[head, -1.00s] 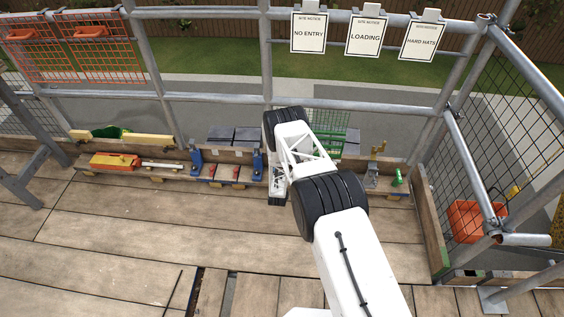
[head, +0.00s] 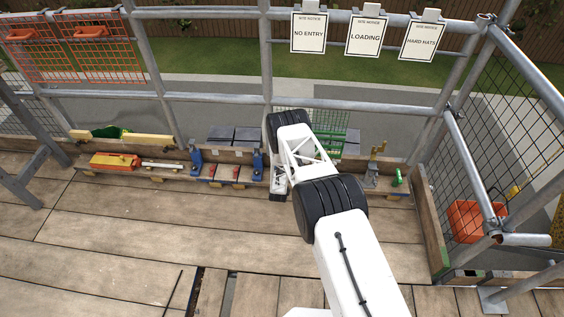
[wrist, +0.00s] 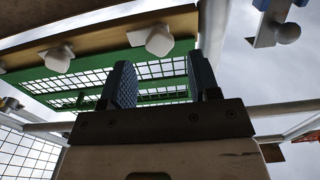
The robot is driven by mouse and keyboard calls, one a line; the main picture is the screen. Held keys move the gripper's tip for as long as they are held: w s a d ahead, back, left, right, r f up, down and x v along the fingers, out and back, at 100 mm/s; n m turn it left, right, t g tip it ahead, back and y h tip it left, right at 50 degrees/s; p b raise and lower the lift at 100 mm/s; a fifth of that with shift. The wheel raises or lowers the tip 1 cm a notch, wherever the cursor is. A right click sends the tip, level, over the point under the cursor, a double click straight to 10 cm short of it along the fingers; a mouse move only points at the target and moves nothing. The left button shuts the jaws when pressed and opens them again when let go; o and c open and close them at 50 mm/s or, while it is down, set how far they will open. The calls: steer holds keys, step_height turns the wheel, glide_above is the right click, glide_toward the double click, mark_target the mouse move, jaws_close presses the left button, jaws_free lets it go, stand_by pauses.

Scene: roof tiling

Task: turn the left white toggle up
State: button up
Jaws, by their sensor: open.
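Two white toggles show in the wrist view, on a pale wooden strip along a green mesh frame (wrist: 90,85). The left white toggle (wrist: 58,59) is left of my fingers. The other white toggle (wrist: 160,40) appears beyond the gap between them. My gripper (wrist: 159,72) is open, with two blue pads apart and nothing between them. I see no contact with either toggle.
A wooden ledge (head: 330,186) runs along the guardrail. An orange and yellow tool (head: 115,161), blue clamps (head: 196,160) and a green item (head: 397,177) sit on it. Grey rails stand behind and to the right. The plank floor in front is largely clear.

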steer(key=shift+w, duration=2.25)
steer(key=c, duration=0.9)
